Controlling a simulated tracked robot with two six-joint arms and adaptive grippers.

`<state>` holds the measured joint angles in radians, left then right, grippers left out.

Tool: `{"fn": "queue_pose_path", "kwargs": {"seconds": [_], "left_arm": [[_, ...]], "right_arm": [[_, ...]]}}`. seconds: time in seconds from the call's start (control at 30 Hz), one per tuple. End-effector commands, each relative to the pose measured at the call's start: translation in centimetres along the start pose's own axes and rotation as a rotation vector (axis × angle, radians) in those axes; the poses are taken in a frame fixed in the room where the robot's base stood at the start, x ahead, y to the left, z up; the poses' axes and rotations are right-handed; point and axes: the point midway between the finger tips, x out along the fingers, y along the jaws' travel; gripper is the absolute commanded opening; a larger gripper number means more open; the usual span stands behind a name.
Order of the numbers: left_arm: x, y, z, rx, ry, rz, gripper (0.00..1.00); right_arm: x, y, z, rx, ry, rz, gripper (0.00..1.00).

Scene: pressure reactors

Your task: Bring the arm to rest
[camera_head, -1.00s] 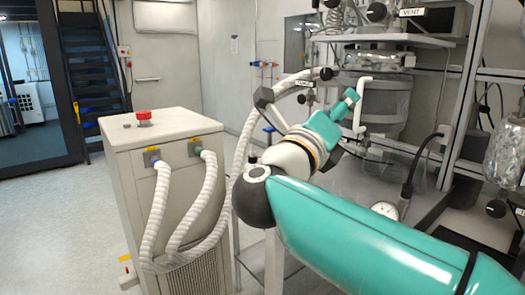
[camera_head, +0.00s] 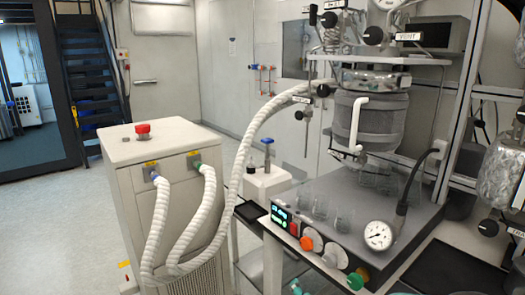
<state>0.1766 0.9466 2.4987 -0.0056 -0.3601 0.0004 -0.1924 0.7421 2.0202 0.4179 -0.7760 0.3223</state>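Neither gripper shows clearly in the head view. Only small teal bits, probably of my arm, show at the bottom edge below the reactor stand. The reactor (camera_head: 367,122) is a grey jacketed vessel hanging in a metal frame. Below it is a dark grey bench unit (camera_head: 350,190) with a lit display (camera_head: 281,214), several coloured knobs and a round pressure gauge (camera_head: 378,236). Several clear glass beakers stand on top of the unit. No arm covers the reactor or the unit.
A beige cabinet (camera_head: 132,172) with a red button (camera_head: 142,131) stands at the left. Thick white hoses (camera_head: 205,215) run from it toward the reactor. A foil-wrapped vessel (camera_head: 500,172) hangs at the right edge. Open floor lies at the far left.

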Motion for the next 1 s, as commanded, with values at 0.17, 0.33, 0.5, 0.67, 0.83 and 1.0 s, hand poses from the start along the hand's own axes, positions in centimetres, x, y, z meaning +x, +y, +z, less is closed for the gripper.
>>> {"fn": "queue_pose_path", "kwargs": {"seconds": [0.17, 0.33, 0.5, 0.67, 0.83, 1.0], "left_arm": [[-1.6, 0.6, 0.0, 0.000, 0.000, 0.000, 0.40], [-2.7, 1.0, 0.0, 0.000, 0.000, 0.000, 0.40], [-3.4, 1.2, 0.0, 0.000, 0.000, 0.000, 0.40], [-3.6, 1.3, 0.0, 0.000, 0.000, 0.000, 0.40], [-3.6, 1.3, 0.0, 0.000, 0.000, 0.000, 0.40], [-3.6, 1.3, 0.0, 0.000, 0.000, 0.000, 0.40]], "right_arm": [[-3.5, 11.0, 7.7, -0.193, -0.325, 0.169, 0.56], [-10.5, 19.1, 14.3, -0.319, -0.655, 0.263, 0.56], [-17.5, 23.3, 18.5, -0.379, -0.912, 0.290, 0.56], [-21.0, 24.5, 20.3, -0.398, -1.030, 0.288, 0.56], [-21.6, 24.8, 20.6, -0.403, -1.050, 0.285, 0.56], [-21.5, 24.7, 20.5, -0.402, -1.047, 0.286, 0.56]]}}
